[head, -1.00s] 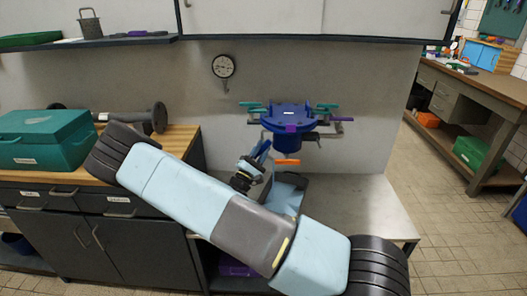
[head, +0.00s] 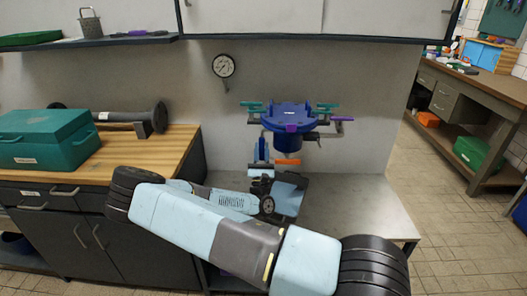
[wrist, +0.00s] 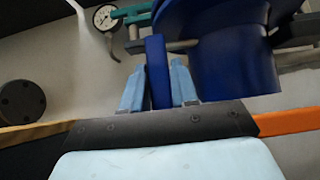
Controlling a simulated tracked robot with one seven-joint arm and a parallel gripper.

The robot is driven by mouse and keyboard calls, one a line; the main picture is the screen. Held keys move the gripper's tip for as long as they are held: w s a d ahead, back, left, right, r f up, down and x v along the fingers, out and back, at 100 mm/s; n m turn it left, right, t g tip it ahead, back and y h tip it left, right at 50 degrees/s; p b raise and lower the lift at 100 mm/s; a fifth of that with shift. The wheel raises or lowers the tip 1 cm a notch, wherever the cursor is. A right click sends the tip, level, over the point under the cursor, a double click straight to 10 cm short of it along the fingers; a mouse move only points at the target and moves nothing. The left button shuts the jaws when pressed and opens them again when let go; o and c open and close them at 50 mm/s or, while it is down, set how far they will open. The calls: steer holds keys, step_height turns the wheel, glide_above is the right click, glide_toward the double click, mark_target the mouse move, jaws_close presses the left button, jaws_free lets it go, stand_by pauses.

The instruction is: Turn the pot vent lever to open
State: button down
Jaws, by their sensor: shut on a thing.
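A blue lever (head: 263,146) stands nearly upright at the pot's left side. My gripper (head: 261,160) is around it from below. In the wrist view the lever (wrist: 157,70) runs up between the two pale blue fingers of my gripper (wrist: 158,85), which is shut on it. The pot body (wrist: 230,62) is just right of the fingers. Where the lever joins the pot is not clear. No open or shut marking can be made out.
An orange handle (head: 288,162) sticks out below the pot, close to the right of my gripper. A purple handle (head: 341,119) is at the pot's upper right. A gauge (head: 223,66) is on the wall. A teal toolbox (head: 48,139) is left. The bench's right side is clear.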

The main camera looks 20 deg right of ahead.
steer(key=shift+d+n+y, duration=0.1)
steer(key=shift+n+y, duration=0.3)
steer(key=shift+y, duration=0.1)
steer(key=c, duration=1)
jaws_free()
steer(key=shift+o, duration=0.2)
steer(key=v, duration=1.3)
steer(key=shift+f, duration=0.45)
steer(key=shift+s, duration=0.1)
